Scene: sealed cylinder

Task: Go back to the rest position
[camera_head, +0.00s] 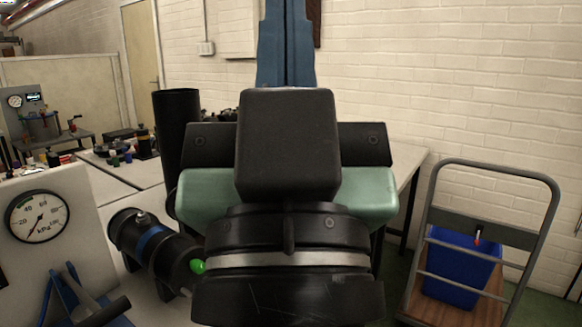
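My gripper (286,48) fills the middle of the head view, raised and pointing upward in the picture. Its two blue fingers lie side by side with no visible gap, so it looks shut. I see nothing held between them, but the top of the fingers reaches the frame's upper edge. The black block, green housing and dark wrist are mine and hide much of the bench behind. A black cylinder with a blue band (152,243) lies tilted at the lower left, beside my wrist. A green knob (198,267) shows at its right end.
A pressure gauge (38,216) sits on a white panel at left, with a blue-and-black tool (78,300) below. An upright black cylinder (176,125) stands behind. A trolley (549,215) holding a blue bin (455,270) is at right. Brick wall lies behind.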

